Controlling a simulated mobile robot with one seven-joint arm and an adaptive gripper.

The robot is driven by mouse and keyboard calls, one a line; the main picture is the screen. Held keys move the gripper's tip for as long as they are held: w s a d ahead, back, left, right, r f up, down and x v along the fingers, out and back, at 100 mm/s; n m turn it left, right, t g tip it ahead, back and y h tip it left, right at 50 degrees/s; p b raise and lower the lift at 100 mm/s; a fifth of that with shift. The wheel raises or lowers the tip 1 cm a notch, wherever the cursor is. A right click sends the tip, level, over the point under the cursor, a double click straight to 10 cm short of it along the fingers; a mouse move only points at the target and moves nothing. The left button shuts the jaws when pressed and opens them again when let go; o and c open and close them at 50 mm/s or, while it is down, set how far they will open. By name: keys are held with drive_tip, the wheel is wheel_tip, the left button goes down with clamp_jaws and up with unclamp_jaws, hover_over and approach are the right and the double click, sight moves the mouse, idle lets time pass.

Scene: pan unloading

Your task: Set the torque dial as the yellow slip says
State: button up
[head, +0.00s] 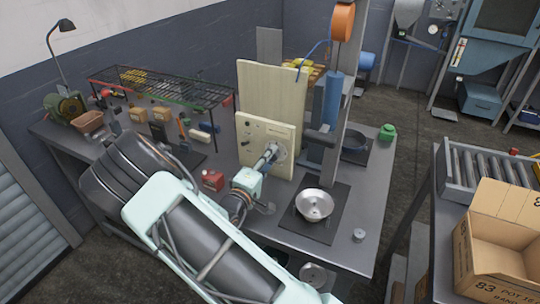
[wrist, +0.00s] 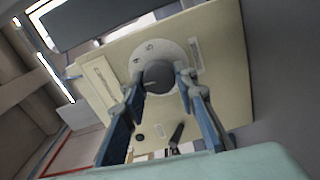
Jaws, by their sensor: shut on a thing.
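The torque dial (wrist: 158,76) is a dark round knob on a pale round plate, set in a cream panel (wrist: 110,50). A small light mark shows on the knob's left side. My gripper (wrist: 162,83) has its blue-grey fingers on both sides of the knob, shut on it. In the head view my gripper (head: 272,153) reaches the front of the cream panel (head: 250,130) and hides most of the dial. I cannot make out a yellow slip.
A black lever (wrist: 177,134) and a dark button sit on the panel near my fingers. A metal bowl (head: 314,204) stands on a dark mat right of my arm. A red box (head: 212,180) and a wire rack (head: 160,88) are left. An open carton (head: 500,245) is far right.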

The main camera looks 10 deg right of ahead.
drive_tip(key=shift+n, duration=0.6)
drive_tip(key=o, duration=1.2)
drive_tip(key=shift+c, duration=0.2)
drive_tip(key=shift+s, duration=0.1)
drive_tip(key=v, duration=1.2)
